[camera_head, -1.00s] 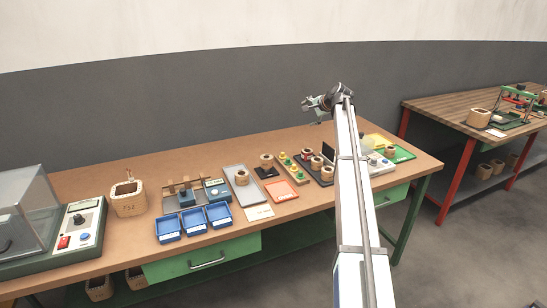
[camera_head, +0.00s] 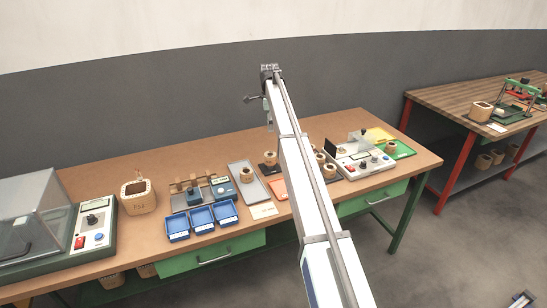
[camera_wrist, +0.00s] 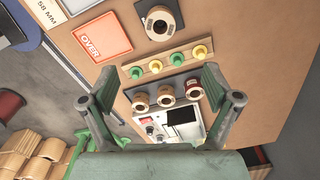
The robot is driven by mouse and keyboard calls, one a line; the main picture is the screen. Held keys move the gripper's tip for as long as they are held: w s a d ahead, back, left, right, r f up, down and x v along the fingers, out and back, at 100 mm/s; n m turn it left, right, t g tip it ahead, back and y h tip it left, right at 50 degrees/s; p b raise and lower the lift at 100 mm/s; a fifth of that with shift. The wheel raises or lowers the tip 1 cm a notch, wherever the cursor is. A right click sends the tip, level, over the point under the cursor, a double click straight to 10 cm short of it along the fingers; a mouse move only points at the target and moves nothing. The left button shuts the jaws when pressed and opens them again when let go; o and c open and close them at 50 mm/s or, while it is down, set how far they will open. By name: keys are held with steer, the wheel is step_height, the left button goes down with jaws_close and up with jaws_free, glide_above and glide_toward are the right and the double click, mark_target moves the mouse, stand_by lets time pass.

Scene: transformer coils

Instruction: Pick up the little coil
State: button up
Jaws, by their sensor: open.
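Several small wound coils show; I cannot tell which one is the little coil. In the wrist view three stand in a row on a dark tray: a left one (camera_wrist: 140,102), a middle one (camera_wrist: 166,96) and a right one with a red-rimmed top (camera_wrist: 194,89). A larger-looking coil (camera_wrist: 160,22) sits on a black plate at the top. My gripper (camera_wrist: 158,88) is open and empty, its fingers on either side of the row in the picture, well above the table. In the head view one coil (camera_head: 246,174) sits on a grey tray, and my arm hides part of the others.
A wooden strip with green and yellow pegs (camera_wrist: 170,64) lies beside the row. The white-panelled meter (camera_wrist: 178,124) and the orange OVER tray (camera_wrist: 101,38) are close by.

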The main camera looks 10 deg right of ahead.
steer(key=p, duration=0.3)
glide_toward(270, 158)
steer(key=w+f, duration=0.2)
steer(key=f, duration=0.3)
steer(key=shift+w+d+f, duration=0.15)
steer(key=shift+w+d, duration=0.1)
steer(key=shift+w, duration=0.15)
steer(key=shift+f+p, duration=1.25)
steer(key=shift+f, duration=1.4)
steer(key=c, duration=1.4)
steer(key=shift+c, duration=0.2)
steer(key=shift+r, duration=0.15)
